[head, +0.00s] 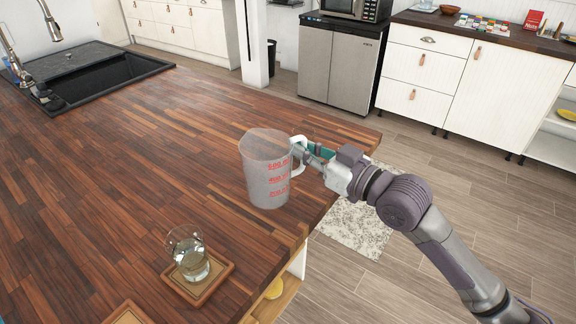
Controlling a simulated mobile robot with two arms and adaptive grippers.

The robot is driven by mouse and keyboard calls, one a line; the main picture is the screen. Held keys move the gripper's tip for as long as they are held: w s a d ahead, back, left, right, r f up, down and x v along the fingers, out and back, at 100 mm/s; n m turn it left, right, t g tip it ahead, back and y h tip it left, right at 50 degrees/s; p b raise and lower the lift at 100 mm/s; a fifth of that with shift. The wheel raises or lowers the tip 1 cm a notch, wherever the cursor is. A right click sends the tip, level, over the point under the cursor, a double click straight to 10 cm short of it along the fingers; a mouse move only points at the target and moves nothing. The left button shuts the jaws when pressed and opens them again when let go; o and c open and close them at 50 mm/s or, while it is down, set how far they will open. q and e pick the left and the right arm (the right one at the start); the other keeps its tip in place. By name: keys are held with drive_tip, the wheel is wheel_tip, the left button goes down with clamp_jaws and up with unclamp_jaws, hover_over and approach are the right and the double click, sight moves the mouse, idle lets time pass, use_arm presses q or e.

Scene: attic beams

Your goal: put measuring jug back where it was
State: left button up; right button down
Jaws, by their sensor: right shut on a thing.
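The measuring jug (266,172) is a clear, greyish cup with red markings and a handle on its right side. It is upright at the right part of the wooden counter (130,170), near the edge. I cannot tell whether its base touches the wood. My right gripper (303,150) comes in from the right and is shut on the jug's handle. The fingertips are partly hidden by the handle. My left gripper is not in view.
A glass of clear liquid (190,258) stands on a square wooden coaster (220,272) at the front. Another coaster (127,314) shows at the bottom edge. A black sink (95,80) is at the back left. The middle of the counter is clear.

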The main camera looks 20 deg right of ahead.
drive_tip(key=f, duration=0.2)
drive_tip(key=w+a+f, duration=0.1)
drive_tip(key=f, duration=0.1)
drive_tip(key=w+a+f, duration=0.1)
drive_tip(key=shift+f, duration=0.4)
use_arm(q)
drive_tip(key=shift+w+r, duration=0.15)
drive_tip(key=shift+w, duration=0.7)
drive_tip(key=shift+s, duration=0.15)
use_arm(e)
drive_tip(key=c, duration=1.2)
unclamp_jaws()
drive_tip(key=shift+f, duration=0.1)
drive_tip(key=shift+c, duration=0.2)
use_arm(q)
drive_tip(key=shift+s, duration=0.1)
